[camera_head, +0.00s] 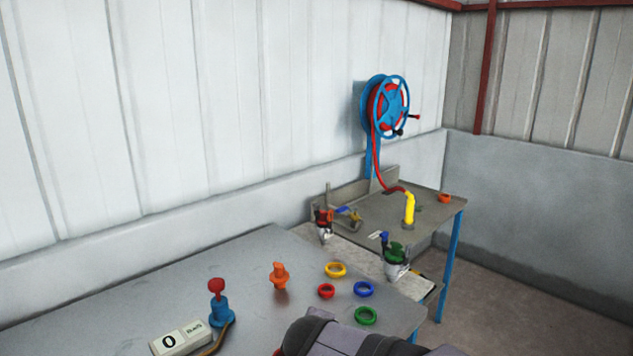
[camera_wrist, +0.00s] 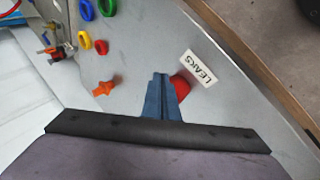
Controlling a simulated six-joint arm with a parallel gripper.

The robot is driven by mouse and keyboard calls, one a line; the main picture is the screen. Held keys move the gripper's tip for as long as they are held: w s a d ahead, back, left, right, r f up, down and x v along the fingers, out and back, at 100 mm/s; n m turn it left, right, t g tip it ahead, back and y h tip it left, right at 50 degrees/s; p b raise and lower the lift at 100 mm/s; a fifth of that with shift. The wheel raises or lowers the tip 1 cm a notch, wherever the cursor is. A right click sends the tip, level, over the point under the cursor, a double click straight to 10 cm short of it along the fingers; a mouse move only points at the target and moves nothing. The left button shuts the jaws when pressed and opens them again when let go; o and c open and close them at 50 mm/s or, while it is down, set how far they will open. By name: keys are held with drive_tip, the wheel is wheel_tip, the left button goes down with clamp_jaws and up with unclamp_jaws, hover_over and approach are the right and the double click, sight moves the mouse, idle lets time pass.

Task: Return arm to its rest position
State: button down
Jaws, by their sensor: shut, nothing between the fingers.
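My gripper (camera_wrist: 160,78) shows in the wrist view as two blue-grey fingers pressed together, with nothing between them. It points over the grey metal table (camera_head: 150,290). A red object (camera_wrist: 181,86) shows just beside the fingertips in the wrist view and is partly hidden by them. In the head view, a red-knobbed lever on a blue base (camera_head: 219,310) stands on the table. Part of my arm (camera_head: 340,340) crosses the bottom edge there, and the fingers are out of sight in that view.
An orange fitting (camera_head: 280,275) and several coloured rings, such as the green ring (camera_head: 366,316), lie on the table. A white counter block (camera_head: 181,340) sits at the front. A second bench (camera_head: 440,206) with a yellow nozzle (camera_head: 409,208) and a wall-mounted hose reel (camera_head: 387,105) stand behind.

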drive_tip(key=s+d+f+m+g+h+b, duration=0.1)
drive_tip(key=s+d+f+m+g, duration=0.1)
drive_tip(key=s+d+f+m, duration=0.3)
drive_tip(key=s+d+f+m+g+h, duration=0.1)
drive_tip(key=s+d+f+m+g, duration=0.15)
drive_tip(key=d, duration=0.45)
drive_tip(key=s+d+f+m+g+y, duration=0.1)
drive_tip(key=s+d+f+m+g, duration=0.2)
drive_tip(key=s, duration=0.4)
drive_tip(key=s+d+f+m+y, duration=0.1)
drive_tip(key=s+d+f+m, duration=0.1)
drive_tip(key=s+f+m, duration=0.3)
wheel_tip(320, 180, up, 14)
drive_tip(key=p, duration=1.2)
drive_tip(key=shift+s+d+n+h, duration=0.15)
drive_tip(key=shift+s+n+h, duration=0.2)
drive_tip(key=shift+n, duration=0.1)
